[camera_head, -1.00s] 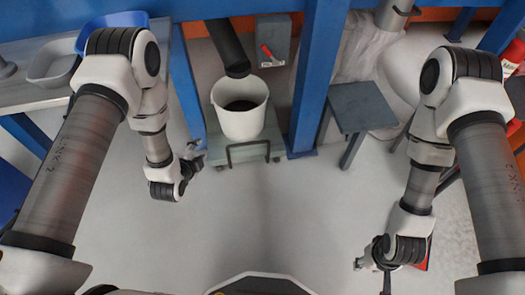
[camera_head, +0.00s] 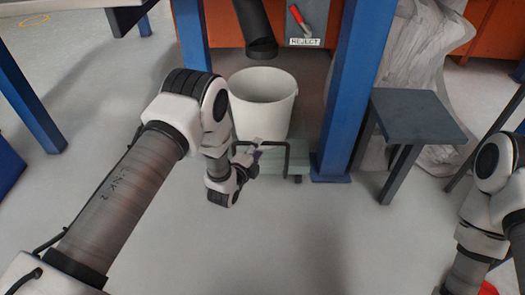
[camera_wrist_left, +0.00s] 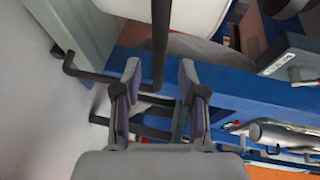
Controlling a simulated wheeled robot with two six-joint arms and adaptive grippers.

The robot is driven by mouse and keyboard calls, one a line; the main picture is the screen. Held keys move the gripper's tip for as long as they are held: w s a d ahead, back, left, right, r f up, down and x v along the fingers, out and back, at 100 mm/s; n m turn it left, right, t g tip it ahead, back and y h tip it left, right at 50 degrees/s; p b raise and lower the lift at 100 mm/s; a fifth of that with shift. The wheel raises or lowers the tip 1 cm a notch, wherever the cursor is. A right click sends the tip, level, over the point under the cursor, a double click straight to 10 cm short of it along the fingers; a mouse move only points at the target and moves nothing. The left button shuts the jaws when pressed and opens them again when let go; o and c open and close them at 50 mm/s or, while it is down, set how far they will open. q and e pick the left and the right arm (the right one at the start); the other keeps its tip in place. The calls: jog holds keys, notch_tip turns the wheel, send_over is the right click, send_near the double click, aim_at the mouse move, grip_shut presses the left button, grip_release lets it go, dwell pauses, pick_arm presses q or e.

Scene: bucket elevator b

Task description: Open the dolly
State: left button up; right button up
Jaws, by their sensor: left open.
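The dolly (camera_head: 296,163) is a low grey-green platform with a black bar handle (camera_head: 288,158) at its front. A white bucket (camera_head: 263,105) stands on it, below a dark chute (camera_head: 258,45). My left gripper (camera_head: 255,152) is at the left part of the handle. In the left wrist view my left gripper (camera_wrist_left: 159,80) is open, with the black handle bar (camera_wrist_left: 160,45) between or just beyond its fingertips; contact cannot be told. My left arm hides part of the dolly's left side. My right gripper is out of view.
Blue posts (camera_head: 345,100) stand on both sides of the dolly. A dark stool (camera_head: 415,117) is at the right. A red lever with a REJECT label (camera_head: 305,42) is above. The floor (camera_head: 300,235) in front of the dolly is clear.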

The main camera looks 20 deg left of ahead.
pick_arm(q)
jog(key=b+x, duration=0.1)
jog(key=x, duration=0.3)
jog(key=shift+w+f+b, duration=0.15)
jog(key=shift+b, duration=0.15)
grip_shut()
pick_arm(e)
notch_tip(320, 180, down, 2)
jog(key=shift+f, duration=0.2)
